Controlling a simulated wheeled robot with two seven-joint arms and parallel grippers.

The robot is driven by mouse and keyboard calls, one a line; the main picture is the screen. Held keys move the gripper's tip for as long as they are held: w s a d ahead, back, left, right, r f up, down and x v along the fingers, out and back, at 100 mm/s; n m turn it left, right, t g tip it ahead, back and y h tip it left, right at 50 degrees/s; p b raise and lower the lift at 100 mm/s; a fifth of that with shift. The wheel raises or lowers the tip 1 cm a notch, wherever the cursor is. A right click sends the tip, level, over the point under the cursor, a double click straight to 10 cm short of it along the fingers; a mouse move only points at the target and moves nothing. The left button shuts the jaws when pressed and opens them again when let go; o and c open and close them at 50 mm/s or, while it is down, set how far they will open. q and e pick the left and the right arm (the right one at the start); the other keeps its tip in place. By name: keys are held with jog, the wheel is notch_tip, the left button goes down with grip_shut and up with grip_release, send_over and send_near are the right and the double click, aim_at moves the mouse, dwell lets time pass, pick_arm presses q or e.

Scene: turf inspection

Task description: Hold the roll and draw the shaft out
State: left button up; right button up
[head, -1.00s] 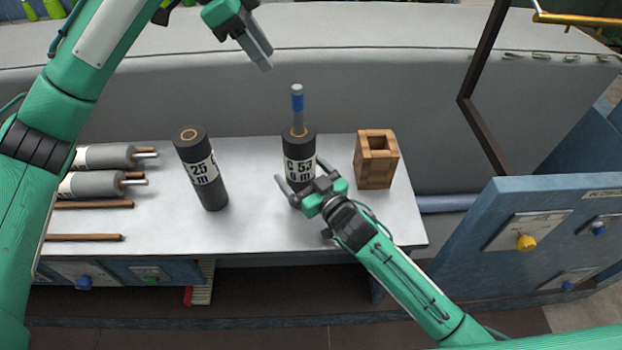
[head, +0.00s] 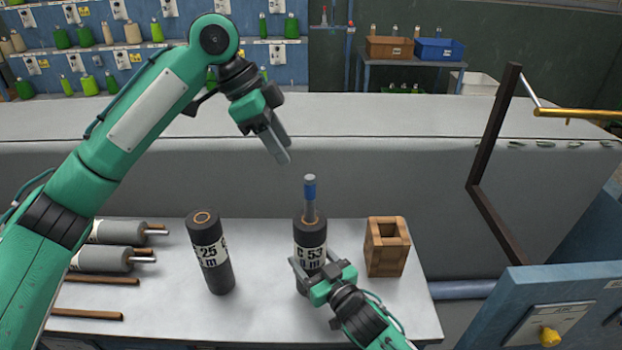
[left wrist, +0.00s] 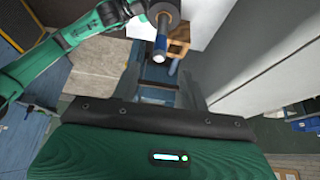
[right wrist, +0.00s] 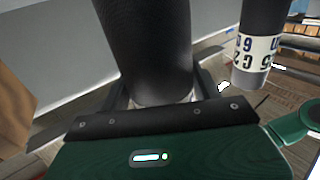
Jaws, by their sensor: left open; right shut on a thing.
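The dark roll marked "C 53" (head: 310,236) stands upright on the white bench (head: 215,320). Its shaft (head: 310,190), grey with a blue band, sticks up from the top. My right gripper (head: 318,272) is shut around the roll's lower part; the gripped roll (right wrist: 150,45) fills the middle of the right wrist view. My left gripper (head: 280,148) is open and empty, above and slightly left of the shaft's top, apart from it. In the left wrist view the shaft (left wrist: 160,45) points towards me, just beyond the finger area.
A second dark roll marked "25" (head: 211,262) stands to the left. A wooden box with an open top (head: 387,262) stands close on the right. Grey rolls (head: 105,260) and brown rods (head: 88,314) lie at the bench's left. A dark frame (head: 490,205) rises at right.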

aim_at(311, 195)
pick_arm(q)
jog(key=d+y, duration=0.1)
jog(key=d, duration=0.1)
jog(key=d+n+y, duration=0.1)
jog(key=d+y, duration=0.1)
jog(key=shift+d+n, duration=0.3)
jog(key=shift+d+n+y, duration=0.45)
jog(key=shift+n+y, duration=0.05)
jog(key=shift+y, duration=0.6)
notch_tip(311, 195, down, 12)
jog(key=shift+r, duration=0.1)
